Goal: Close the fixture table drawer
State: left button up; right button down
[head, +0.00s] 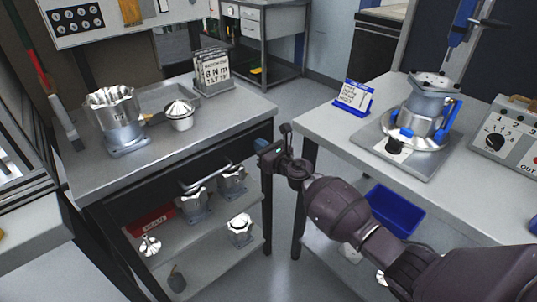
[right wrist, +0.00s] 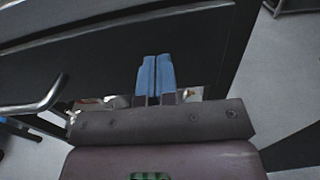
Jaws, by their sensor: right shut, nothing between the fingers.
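The fixture table (head: 190,150) stands at the left with a grey metal top. Its dark drawer front (head: 150,186) runs below the top's front edge, with a metal bar handle (head: 205,178). I cannot tell from here how far the drawer stands out. My right gripper (head: 262,147) is at the right end of the drawer front, its blue fingers together and empty. In the right wrist view the blue fingertips (right wrist: 154,64) point at the dark front (right wrist: 90,60), and the handle (right wrist: 45,98) is to their left. Contact cannot be told. My left gripper is not in view.
A machined housing (head: 115,120), a smaller silver part (head: 180,115) and a card holder (head: 213,72) stand on the fixture table. Several housings sit on its lower shelf (head: 205,248). A second table (head: 330,120) at right holds an assembly (head: 425,105). A floor gap separates the tables.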

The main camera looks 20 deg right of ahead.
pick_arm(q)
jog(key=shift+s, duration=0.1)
pick_arm(e)
jog(key=shift+w+a+r, duration=0.15)
jog(key=shift+w, duration=0.25)
jog(key=shift+w+a+r, duration=0.15)
jog(key=shift+w, duration=0.25)
